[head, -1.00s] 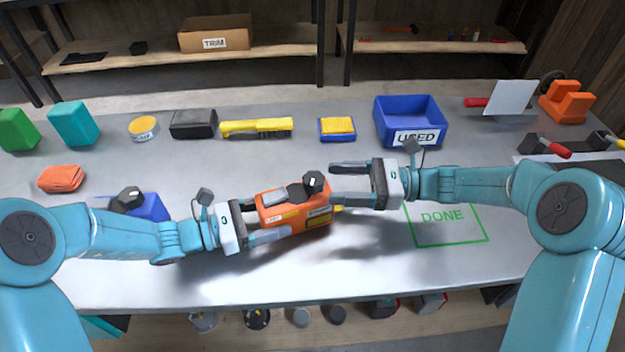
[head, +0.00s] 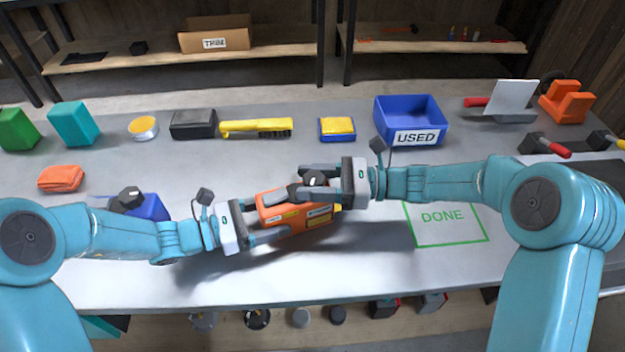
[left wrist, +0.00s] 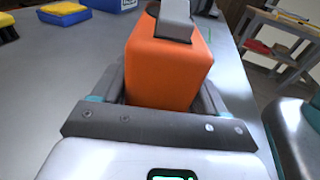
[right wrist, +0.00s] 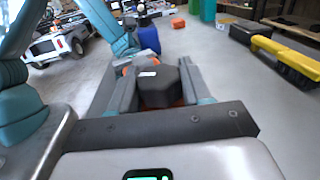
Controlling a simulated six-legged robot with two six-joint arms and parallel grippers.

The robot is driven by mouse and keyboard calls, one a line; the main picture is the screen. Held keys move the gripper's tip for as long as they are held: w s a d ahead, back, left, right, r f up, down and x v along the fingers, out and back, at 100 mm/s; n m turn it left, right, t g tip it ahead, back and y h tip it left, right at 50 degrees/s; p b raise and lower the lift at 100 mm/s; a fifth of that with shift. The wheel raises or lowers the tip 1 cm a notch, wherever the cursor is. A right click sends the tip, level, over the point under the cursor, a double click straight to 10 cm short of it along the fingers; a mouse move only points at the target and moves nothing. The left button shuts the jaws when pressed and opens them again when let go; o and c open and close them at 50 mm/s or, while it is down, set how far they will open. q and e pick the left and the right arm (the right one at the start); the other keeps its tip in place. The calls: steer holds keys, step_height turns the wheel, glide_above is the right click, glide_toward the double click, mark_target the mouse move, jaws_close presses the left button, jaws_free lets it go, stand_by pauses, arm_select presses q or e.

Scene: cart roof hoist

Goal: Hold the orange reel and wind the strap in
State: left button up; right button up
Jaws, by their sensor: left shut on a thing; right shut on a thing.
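The orange reel (head: 318,217) is held above the middle of the bench, with a black knob (head: 316,178) on top. My left gripper (head: 284,215) is shut on the reel's body from the left; its fingers flank the orange housing (left wrist: 168,75) in the left wrist view. My right gripper (head: 302,181) comes from the right and is shut on the black knob, which sits between its fingers in the right wrist view (right wrist: 162,88). A small yellow piece (head: 338,207) shows at the reel's right end; I cannot tell whether it is the strap.
The green DONE outline (head: 445,237) lies empty at right. A blue USED bin (head: 440,121), a yellow brush (head: 256,127), a yellow-blue sponge (head: 337,129) and a black block (head: 193,124) stand along the back. A blue item (head: 152,208) lies behind my left arm.

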steer(key=shift+m+t, duration=0.3)
steer(key=shift+t, duration=0.2)
steer(key=m+t, duration=0.1)
steer(key=t, duration=0.1)
steer(key=m+t+h, duration=0.1)
steer(key=m+t, duration=0.1)
steer(key=shift+r+t+h, duration=0.1)
steer(key=shift+t+h, duration=0.2)
steer(key=m+t+h, duration=0.2)
steer(key=m+t, duration=0.1)
steer(key=t, duration=0.1)
steer(key=shift+a+h, duration=0.1)
steer(key=shift+h, duration=0.3)
steer(key=m+t+h, duration=0.3)
steer(key=shift+w+m+t+h, duration=0.1)
steer(key=shift+m+t+h, duration=0.5)
steer(key=shift+h, duration=0.5)
steer(key=o, duration=1)
steer(key=shift+c, duration=0.2)
